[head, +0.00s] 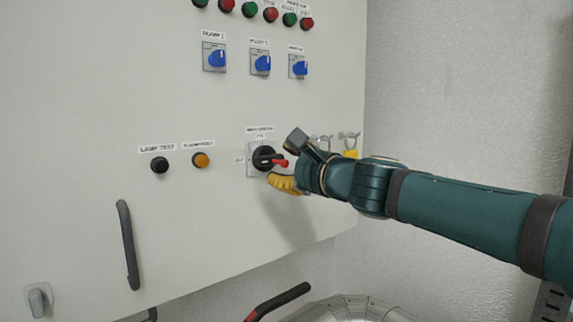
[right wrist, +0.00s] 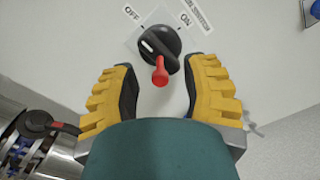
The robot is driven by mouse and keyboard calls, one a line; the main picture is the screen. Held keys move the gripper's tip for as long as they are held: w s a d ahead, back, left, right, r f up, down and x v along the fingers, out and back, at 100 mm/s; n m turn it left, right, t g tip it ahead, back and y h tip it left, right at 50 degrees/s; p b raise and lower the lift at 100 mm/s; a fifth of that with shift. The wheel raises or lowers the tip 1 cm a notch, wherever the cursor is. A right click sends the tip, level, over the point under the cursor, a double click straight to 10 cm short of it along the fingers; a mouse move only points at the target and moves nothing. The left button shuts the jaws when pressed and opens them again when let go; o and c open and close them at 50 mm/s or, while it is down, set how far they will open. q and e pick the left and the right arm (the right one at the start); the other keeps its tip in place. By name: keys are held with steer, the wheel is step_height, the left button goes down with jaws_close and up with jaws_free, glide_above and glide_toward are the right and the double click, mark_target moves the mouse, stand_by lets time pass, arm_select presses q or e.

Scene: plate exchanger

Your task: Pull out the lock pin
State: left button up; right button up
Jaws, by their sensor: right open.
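The lock pin (right wrist: 160,72) is red and sticks out of the black rotary main switch (right wrist: 153,42) in the right wrist view. In the head view the red pin (head: 281,163) shows on the right of the switch knob (head: 263,157), on the white cabinet front. My right gripper (right wrist: 160,82) has its two yellow fingers spread, one on each side of the pin, with nothing held between them. In the head view the right gripper (head: 284,178) is just below and right of the switch, with its yellow finger close to the panel. My left gripper is not in view.
Blue rotary switches (head: 216,58) and red and green buttons sit above. A black button (head: 159,164) and an orange button (head: 201,160) are to the left. Hooks with a yellow item (head: 350,153) are behind my wrist. A dark cabinet handle (head: 128,245) stands lower left.

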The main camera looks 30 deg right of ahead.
steer(key=s, duration=1.2)
steer(key=shift+d, duration=0.45)
